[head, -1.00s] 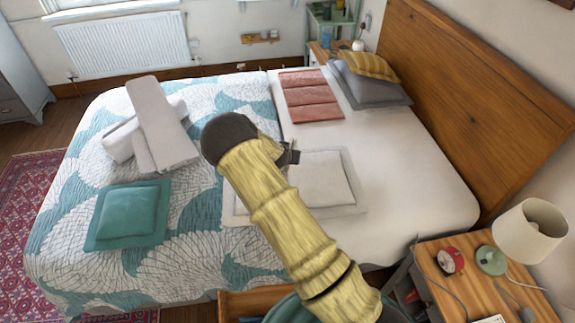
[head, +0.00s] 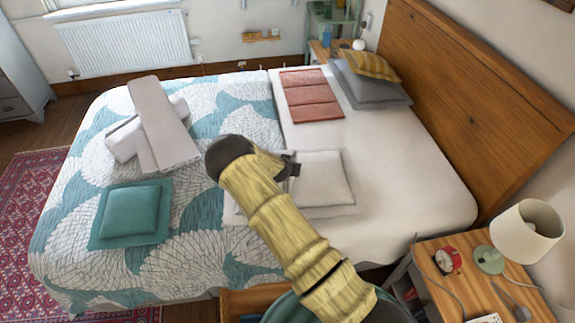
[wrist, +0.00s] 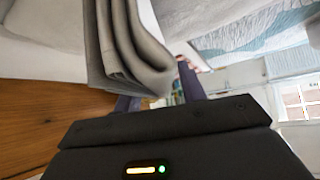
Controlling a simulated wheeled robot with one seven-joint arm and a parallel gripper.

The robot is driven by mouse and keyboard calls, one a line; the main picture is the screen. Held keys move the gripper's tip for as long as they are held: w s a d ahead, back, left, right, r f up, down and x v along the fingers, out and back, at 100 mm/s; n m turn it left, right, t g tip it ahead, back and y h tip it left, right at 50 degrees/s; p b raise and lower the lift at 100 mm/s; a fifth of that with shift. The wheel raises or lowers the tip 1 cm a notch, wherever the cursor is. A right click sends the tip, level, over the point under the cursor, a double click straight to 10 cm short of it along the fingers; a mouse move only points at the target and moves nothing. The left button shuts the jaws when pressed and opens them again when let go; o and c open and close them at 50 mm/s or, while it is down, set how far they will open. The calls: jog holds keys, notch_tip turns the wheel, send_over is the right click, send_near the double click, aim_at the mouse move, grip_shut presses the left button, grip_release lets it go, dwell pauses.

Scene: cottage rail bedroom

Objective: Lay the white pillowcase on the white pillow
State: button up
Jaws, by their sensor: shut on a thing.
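A white pillow (head: 346,209) with a flat border lies on the bare sheet at mid-bed, partly hidden behind my arm. A crisp-edged white panel shows within its border; I cannot tell whether that is its raised middle or cloth on it. My gripper (head: 290,165) is at the pillow's left part, largely hidden by my arm. In the wrist view my gripper (wrist: 160,92) is shut on a folded, pale grey-white cloth in several layers, the white pillowcase (wrist: 130,50). Whether it touches the pillow is unclear. A pale patch (head: 233,213) shows left of my arm.
A salmon folded cloth (head: 312,95), grey pillow (head: 372,88) and mustard pillow (head: 369,65) lie beyond. A teal cushion (head: 130,212) and pale folded towels (head: 165,125) lie on the quilt. A nightstand (head: 455,290) with a lamp (head: 528,232) stands at the right front.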

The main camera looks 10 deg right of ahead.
jog(key=shift+f+b, duration=0.2)
jog(key=shift+b, duration=0.1)
jog(key=o, duration=1)
jog(key=shift+o, duration=0.2)
jog(key=b+v, duration=0.2)
jog(key=v, duration=1)
jog(key=shift+r, duration=0.3)
